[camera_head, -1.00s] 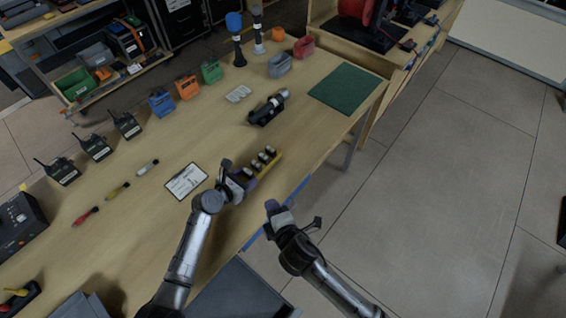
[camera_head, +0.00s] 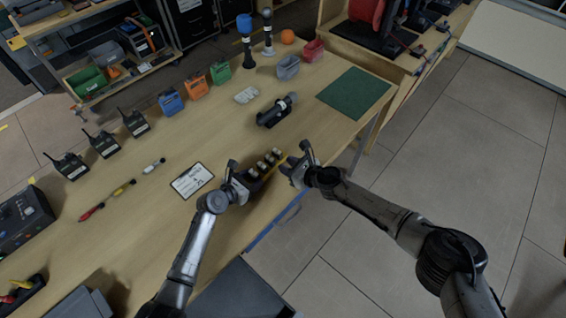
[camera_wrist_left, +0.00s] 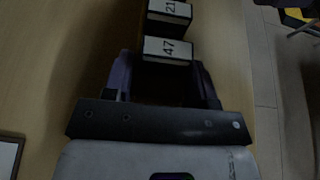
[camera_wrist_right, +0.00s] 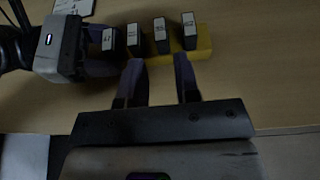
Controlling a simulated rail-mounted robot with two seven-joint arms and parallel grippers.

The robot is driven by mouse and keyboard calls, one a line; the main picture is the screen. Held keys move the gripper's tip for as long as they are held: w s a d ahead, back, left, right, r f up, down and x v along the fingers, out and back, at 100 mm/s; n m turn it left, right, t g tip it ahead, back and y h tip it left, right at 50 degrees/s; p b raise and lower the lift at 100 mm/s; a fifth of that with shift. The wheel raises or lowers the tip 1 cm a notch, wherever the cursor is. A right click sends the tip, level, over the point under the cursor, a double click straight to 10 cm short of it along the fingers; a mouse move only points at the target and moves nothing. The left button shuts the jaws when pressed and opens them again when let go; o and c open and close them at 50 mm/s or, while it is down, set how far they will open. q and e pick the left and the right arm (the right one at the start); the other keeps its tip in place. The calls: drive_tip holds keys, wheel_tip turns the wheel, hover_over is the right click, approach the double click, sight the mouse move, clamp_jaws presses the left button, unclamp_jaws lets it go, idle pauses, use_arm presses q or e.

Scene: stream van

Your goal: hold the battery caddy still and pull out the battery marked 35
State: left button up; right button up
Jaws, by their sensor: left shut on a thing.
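The yellow battery caddy (camera_head: 279,160) stands near the table's front edge, with several upright batteries in a row. In the left wrist view, the battery marked 47 (camera_wrist_left: 167,49) is nearest my left gripper, followed by the battery marked 21 (camera_wrist_left: 169,10). The labels on the third battery (camera_wrist_right: 160,36) and the end battery (camera_wrist_right: 189,31) are too small to read surely.
A white card (camera_head: 192,180) lies left of the caddy. A black cylindrical device (camera_head: 276,110) lies behind it, and a green mat (camera_head: 353,94) is at the right. Radios (camera_head: 103,143) and coloured packs (camera_head: 196,87) line the back. The floor is right of the table edge.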

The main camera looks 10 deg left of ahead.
sight(272, 160)
drive_tip(key=x, duration=0.5)
drive_tip(key=shift+w+a+f, duration=0.25)
drive_tip(key=shift+a+f, duration=0.15)
drive_tip(key=shift+a, duration=0.05)
drive_tip(key=shift+w+a, duration=0.15)
drive_tip(key=shift+a, duration=0.15)
drive_tip(key=shift+w+a, duration=0.1)
drive_tip(key=shift+a, duration=0.05)
clamp_jaws()
idle(0.6)
